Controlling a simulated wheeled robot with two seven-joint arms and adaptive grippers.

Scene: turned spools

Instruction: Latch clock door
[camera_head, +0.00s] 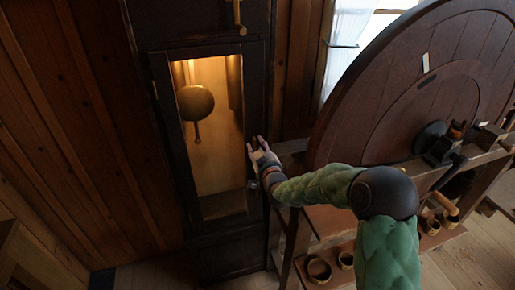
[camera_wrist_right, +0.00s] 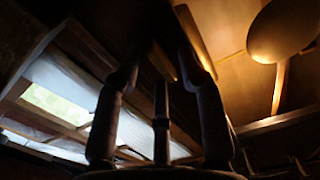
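The clock door (camera_head: 240,112) is a tall dark frame around a lit opening, in the middle left of the head view. It looks close to the case; I cannot tell whether it is fully shut. A round brass pendulum (camera_head: 195,103) hangs behind it and shows at the upper right of the wrist view (camera_wrist_right: 282,32). A small pale metal piece (camera_head: 252,184) sits low on the door's right side; I cannot tell if it is the latch. My right gripper (camera_head: 256,142) is at the door's right edge, fingers spread and empty. Contact is unclear. My left gripper is out of view.
A large round wooden wheel or tabletop (camera_head: 400,90) stands right of the clock, with a wooden bench (camera_head: 325,218) holding small cups (camera_head: 319,268) below it. A brass rod (camera_head: 238,18) hangs above the door. Bare floor shows at the lower right.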

